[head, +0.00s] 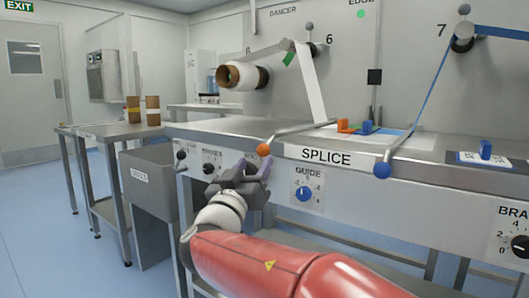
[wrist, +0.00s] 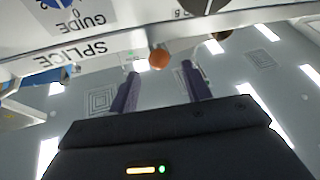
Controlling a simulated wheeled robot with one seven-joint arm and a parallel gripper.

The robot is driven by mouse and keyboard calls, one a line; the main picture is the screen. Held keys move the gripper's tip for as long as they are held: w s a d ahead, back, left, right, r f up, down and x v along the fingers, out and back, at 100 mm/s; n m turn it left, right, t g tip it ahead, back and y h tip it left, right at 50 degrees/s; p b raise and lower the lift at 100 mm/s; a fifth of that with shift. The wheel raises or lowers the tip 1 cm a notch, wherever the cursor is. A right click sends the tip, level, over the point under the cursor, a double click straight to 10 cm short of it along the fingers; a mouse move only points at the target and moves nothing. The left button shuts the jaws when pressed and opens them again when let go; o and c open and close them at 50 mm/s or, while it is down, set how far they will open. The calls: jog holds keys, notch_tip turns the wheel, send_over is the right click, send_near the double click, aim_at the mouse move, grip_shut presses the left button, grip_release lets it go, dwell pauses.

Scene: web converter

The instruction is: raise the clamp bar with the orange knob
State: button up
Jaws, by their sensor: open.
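The bar slants low over the splice table, back towards an orange block. My gripper (head: 253,166) is open just below and slightly left of the knob, with its fingers pointing up towards it. In the wrist view the knob (wrist: 158,58) appears between the two purple fingertips, near their tips. No contact with the knob shows.
A second bar ends in a blue knob (head: 382,170) to the right. The GUIDE dial (head: 304,193) is on the front panel below. A grey bin (head: 150,185) stands left of my arm. A roll (head: 242,76) with a white web hangs above.

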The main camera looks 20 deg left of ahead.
aim_at(261, 154)
jog(key=p+x, duration=0.1)
jog(key=x, duration=0.5)
jog(key=shift+w+d+r, duration=0.1)
jog(key=shift+w, duration=0.1)
grip_shut()
